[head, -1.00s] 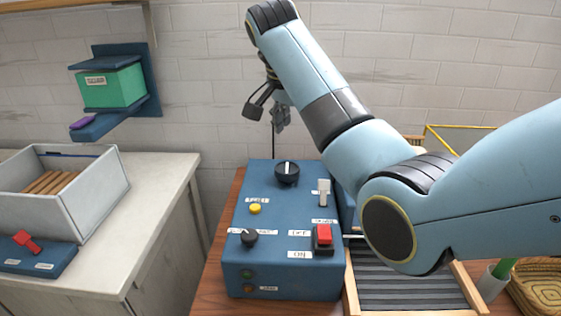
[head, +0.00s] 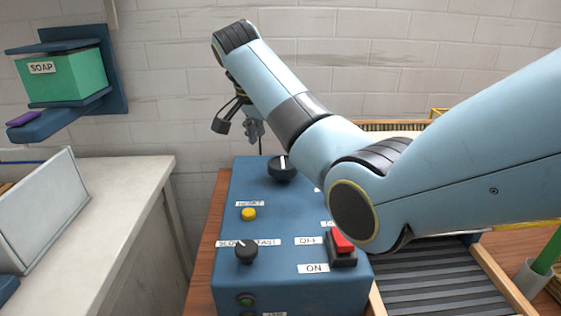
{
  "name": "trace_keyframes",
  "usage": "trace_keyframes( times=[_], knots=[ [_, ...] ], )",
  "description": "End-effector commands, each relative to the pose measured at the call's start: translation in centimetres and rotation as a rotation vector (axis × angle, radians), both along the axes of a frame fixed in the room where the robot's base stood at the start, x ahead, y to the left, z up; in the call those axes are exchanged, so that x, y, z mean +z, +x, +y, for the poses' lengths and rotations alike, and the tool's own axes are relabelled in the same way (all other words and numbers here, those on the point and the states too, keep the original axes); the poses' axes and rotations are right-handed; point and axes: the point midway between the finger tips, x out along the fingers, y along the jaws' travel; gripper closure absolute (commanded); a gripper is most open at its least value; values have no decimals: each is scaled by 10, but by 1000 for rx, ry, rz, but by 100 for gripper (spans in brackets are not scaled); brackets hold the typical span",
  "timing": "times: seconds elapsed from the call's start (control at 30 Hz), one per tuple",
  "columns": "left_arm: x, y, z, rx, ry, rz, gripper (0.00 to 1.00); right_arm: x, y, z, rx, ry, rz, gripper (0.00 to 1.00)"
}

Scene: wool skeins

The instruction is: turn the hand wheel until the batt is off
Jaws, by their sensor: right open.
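My right gripper (head: 238,127) is open and empty in the head view. It hangs in front of the brick wall, above the far end of a blue control box (head: 290,218). A thin dark upright rod (head: 260,146) shows just below its right finger; I cannot tell what it belongs to. I cannot make out the hand wheel or the batt; my right arm covers the area right of the box. A ribbed grey bed (head: 440,285) with wooden side rails lies partly under that arm. My left gripper is out of view.
The box carries a black knob (head: 282,170), a yellow button (head: 249,214), a SLOW/FAST knob (head: 246,252) and a red OFF/ON switch (head: 342,244). A pale counter (head: 110,230) and a soap shelf (head: 75,119) are at left. A grey cup (head: 531,276) stands at right.

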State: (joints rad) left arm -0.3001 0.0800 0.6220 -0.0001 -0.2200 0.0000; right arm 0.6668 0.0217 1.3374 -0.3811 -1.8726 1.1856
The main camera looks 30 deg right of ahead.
Motion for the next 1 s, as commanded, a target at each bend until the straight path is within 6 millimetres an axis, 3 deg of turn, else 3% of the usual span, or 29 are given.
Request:
trace_keyframes(
  times=[0.1, 0.3, 0.7, 1.0],
  knots=[
    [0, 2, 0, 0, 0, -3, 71, -24, 1, -10, -2, -1, 4, 9],
    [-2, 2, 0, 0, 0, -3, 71, -51, 4, -21, -1, 0, 2, 9],
    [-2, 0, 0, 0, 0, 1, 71, -61, 6, -25, -1, 0, 0, 9],
    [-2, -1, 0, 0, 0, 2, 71, -61, 6, -24, -1, 0, 0, 46]
  ],
)
